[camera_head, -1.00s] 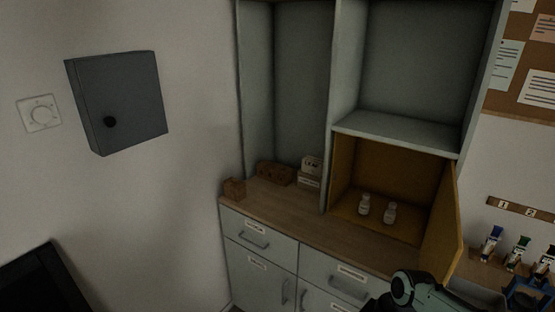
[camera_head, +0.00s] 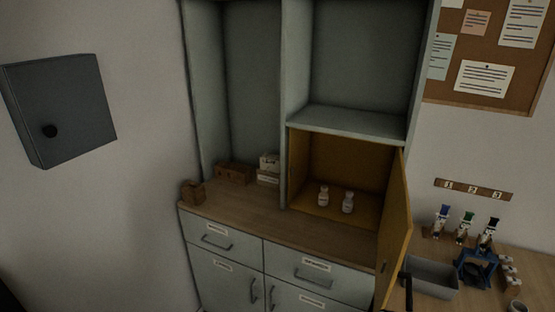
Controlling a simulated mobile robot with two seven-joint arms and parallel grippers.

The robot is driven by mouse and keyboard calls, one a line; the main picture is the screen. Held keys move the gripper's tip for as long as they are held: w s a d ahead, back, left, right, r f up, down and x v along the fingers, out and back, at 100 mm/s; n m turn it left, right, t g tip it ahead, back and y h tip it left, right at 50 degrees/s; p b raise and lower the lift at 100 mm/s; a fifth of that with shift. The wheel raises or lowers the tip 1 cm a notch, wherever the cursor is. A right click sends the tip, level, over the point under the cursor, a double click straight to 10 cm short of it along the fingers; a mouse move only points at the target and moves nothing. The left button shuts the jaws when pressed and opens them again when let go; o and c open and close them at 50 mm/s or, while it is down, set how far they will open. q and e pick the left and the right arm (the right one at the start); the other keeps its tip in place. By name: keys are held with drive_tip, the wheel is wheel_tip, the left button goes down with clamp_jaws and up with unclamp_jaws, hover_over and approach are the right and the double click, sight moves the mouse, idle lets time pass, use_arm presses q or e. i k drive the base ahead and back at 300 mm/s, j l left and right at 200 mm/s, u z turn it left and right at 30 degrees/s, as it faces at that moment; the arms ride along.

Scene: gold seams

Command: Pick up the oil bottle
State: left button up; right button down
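Two small white bottles stand upright side by side in the open yellow-lined compartment of the cabinet, a left bottle (camera_head: 323,196) and a right bottle (camera_head: 348,202). Their labels are too small to read, so I cannot tell whether either is the oil bottle. Three small containers with a blue, a green and a black top stand on the right-hand surface: blue-topped (camera_head: 442,221), green-topped (camera_head: 464,228) and black-topped (camera_head: 488,234). I cannot tell their contents.
The compartment's yellow door (camera_head: 394,232) stands open on its right side. The wooden counter (camera_head: 245,213) is mostly clear, with small boxes (camera_head: 234,174) at the back. A grey tray (camera_head: 432,279) and a blue stand (camera_head: 477,268) are at right.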

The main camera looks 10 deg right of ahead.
sight(348, 203)
drive_tip(key=i+l+z, duration=0.1)
drive_tip(key=l+z, duration=0.15)
drive_tip(key=l, duration=0.2)
drive_tip(key=i+l+z, duration=0.1)
drive_tip(key=l+z, duration=0.2)
drive_tip(key=l, duration=0.15)
drive_tip(key=i+l+z, duration=0.25)
drive_tip(key=l, duration=0.15)
drive_tip(key=k+j, duration=0.75)
